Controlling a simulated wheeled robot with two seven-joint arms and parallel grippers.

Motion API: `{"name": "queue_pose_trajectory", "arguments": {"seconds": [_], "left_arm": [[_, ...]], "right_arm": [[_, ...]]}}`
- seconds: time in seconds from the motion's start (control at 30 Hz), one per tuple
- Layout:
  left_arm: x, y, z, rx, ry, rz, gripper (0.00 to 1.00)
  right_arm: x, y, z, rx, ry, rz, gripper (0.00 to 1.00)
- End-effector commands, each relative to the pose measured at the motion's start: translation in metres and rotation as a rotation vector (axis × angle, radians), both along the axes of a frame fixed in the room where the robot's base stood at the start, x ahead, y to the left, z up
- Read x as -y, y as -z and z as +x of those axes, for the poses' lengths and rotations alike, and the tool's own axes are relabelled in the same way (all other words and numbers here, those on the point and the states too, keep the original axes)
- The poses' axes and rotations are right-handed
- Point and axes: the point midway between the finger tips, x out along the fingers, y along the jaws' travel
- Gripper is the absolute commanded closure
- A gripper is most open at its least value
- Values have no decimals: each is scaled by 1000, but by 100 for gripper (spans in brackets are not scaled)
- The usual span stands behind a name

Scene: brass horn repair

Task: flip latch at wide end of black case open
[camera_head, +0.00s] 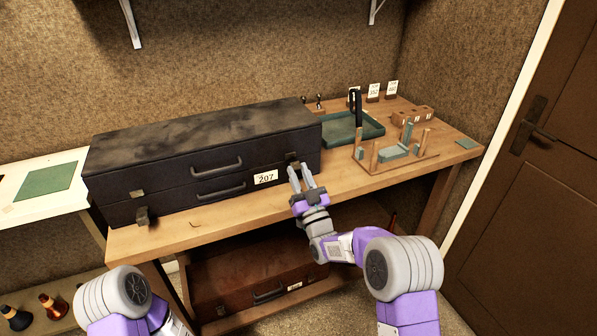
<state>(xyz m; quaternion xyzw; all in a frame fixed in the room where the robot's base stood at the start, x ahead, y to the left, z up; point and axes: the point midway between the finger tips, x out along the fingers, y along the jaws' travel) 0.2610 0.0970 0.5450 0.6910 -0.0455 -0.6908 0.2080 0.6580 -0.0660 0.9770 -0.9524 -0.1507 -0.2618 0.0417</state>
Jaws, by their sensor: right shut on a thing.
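The long black case (200,145) lies closed on the wooden workbench, with two handles and a "207" label on its front. A dark latch (291,157) shows at the right end of the front. My right gripper (299,169) is at that latch, its two grey fingers closed on it; the fingertips partly hide it. At the left end of the front, a small brass catch (137,193) sits above a dark latch piece (142,215) that hangs lower. My left arm shows at bottom left, but its gripper is out of view.
A green tray (345,132) and a wooden stand with green pads (395,152) are right of the case. Small labelled blocks stand at the back. A brown case (250,275) lies on the shelf below. The bench front (200,232) is mostly clear.

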Motion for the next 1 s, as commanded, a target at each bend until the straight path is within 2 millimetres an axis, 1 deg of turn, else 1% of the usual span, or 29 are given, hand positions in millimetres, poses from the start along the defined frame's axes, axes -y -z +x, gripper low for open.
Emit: {"name": "queue_pose_trajectory", "arguments": {"seconds": [0.07, 0.3, 0.7, 0.73, 0.87, 1.0], "left_arm": [[0, 0, 0, 0, 0, 0, 55], [0, 0, 0, 0, 0, 0, 55], [0, 0, 0, 0, 0, 0, 55], [0, 0, 0, 0, 0, 0, 55], [0, 0, 0, 0, 0, 0, 55], [0, 0, 0, 0, 0, 0, 55]], "right_arm": [[1, 3, 0, 28, 1, 9, 100], [1, 5, -1, 76, 1, 25, 100], [1, 4, -1, 81, 1, 25, 100], [1, 4, -1, 81, 1, 25, 66], [1, 4, -1, 81, 1, 25, 46], [1, 4, -1, 80, 1, 25, 45]]}}
